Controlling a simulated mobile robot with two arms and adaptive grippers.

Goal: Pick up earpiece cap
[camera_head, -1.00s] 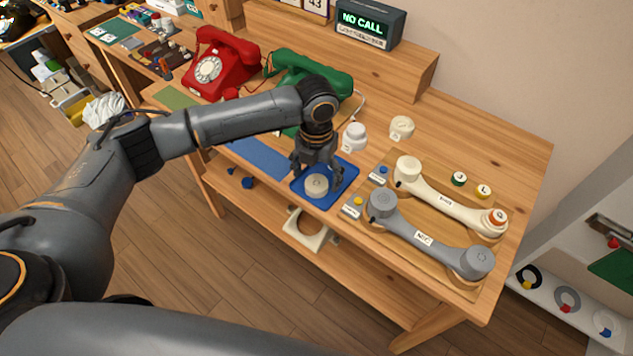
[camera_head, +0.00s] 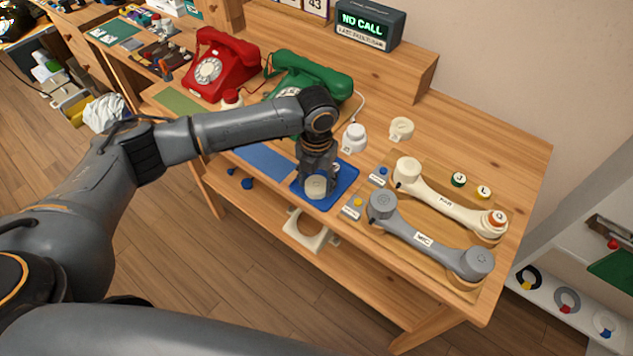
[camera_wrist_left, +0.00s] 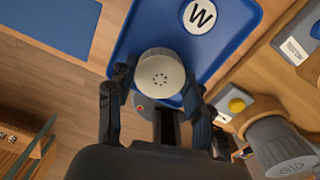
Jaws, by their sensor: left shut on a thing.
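The cream earpiece cap (camera_head: 316,186), round with small holes in its top, is at the front part of the blue tray (camera_head: 345,172). My left gripper (camera_head: 318,180) reaches down over the tray and is shut on the cap. In the left wrist view the cap (camera_wrist_left: 160,74) sits between the two dark fingers (camera_wrist_left: 158,95), with the tray (camera_wrist_left: 235,40) under it. I cannot tell whether the cap still touches the tray. My right gripper is not in view.
A grey handset (camera_head: 425,237) and a cream handset (camera_head: 450,203) lie on a wooden board to the right. White caps (camera_head: 354,137) stand behind the tray. Red (camera_head: 222,68) and green (camera_head: 310,72) phones stand at the back left. The table's front edge is close to the tray.

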